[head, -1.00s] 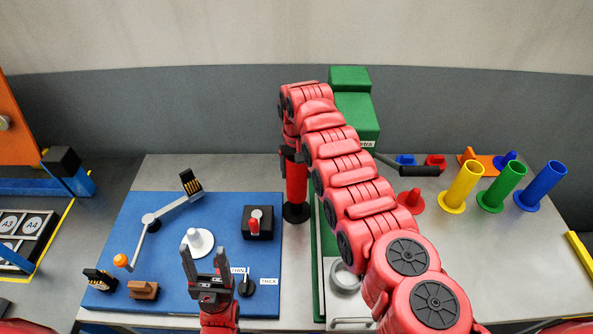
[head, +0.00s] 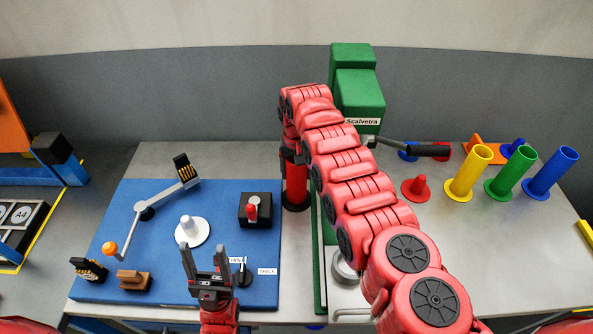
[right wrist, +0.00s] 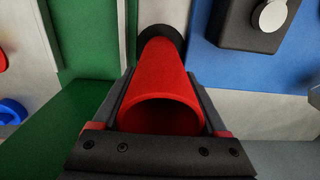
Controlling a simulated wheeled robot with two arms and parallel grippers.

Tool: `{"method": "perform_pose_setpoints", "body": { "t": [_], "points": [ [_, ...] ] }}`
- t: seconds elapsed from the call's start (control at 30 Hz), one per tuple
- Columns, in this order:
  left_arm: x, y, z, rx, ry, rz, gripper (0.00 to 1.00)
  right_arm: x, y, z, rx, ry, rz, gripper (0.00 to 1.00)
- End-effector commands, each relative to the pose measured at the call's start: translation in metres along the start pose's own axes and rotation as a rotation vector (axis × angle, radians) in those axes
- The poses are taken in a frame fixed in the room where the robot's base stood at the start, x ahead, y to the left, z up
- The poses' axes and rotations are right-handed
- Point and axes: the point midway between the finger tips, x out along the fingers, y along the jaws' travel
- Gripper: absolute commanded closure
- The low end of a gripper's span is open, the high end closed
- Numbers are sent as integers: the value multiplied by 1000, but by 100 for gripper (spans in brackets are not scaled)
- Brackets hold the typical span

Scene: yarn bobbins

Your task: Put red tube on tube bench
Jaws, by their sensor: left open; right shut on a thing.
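The red tube (head: 295,187) is upright between the blue board and the green machine, with a round black base (head: 295,207) at its lower end. My right gripper (head: 294,154) is shut around its upper part. In the right wrist view the red tube (right wrist: 168,78) lies between the fingers, its open end towards the camera. I cannot tell whether the tube still rests on the base. A red peg (head: 415,190) with a round foot stands bare on the right part of the table. My left gripper (head: 207,260) is open and empty above the blue board.
Yellow (head: 468,174), green (head: 510,173) and blue (head: 550,174) tubes stand right of the red peg. The green machine (head: 359,100), with a dark lever (head: 428,151), stands beside my right arm. The blue board (head: 190,275) carries several fixtures. The table's right front is clear.

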Motion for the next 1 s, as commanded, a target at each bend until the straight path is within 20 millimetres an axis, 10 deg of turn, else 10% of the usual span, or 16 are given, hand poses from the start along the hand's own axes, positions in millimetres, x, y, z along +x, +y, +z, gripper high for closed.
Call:
{"method": "perform_pose_setpoints", "body": {
  "t": [0.8,0.83,1.0],
  "points": [
    [-9,0,2,0,0,0,38,9,0,0,0,0,0,80],
    [-8,0,1,0,0,0,38,8,0,0,0,0,0,21],
    [-8,0,1,0,0,0,38,8,0,0,0,0,0,0]
  ]
}}
